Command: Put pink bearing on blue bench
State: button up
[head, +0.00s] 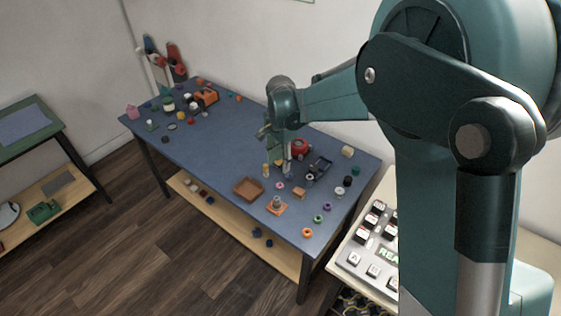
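The blue bench (210,155) stands in the middle of the head view, with many small parts on its top. A small pink ring (280,185), which looks like the pink bearing, lies on the bench right of the brown tray. My gripper (279,168) points down over the middle-right part of the bench, just above and behind the pink ring. Its fingers are small and partly mixed with parts behind them, so I cannot tell whether they are open or hold anything.
A brown tray (248,188), an orange block with a grey part (277,206), an orange ring (307,232), a purple ring (327,206) and a red round part (299,148) crowd the right half. The bench's left-middle is clear. A control panel (370,245) stands right.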

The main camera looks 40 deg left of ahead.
dwell(0.6)
jog(key=w+d+r+t, duration=0.15)
jog(key=d+r, duration=0.45)
jog(key=d, duration=0.6)
jog(key=w+d+r+n+y, duration=0.1)
jog(key=w+d+r, duration=0.1)
jog(key=d+r, duration=0.75)
jog(key=w+d+r+t, duration=0.1)
jog(key=d+r, duration=0.3)
jog(key=d, duration=1)
jog(key=s+d+r+n+t, duration=0.1)
jog(key=s+d+r, duration=0.15)
jog(key=d, duration=0.65)
jog(key=s+d+r+t, duration=0.1)
jog(key=s+d, duration=0.3)
jog(key=d, duration=0.4)
jog(key=s+d+f+n+t+h, duration=0.1)
jog(key=s+d+f+t, duration=0.1)
jog(key=s+d, duration=0.9)
jog(key=shift+s+d+f+t, duration=0.3)
jog(key=shift+d+f, duration=0.35)
jog(key=shift+d, duration=1.55)
jog(key=shift+f, duration=0.1)
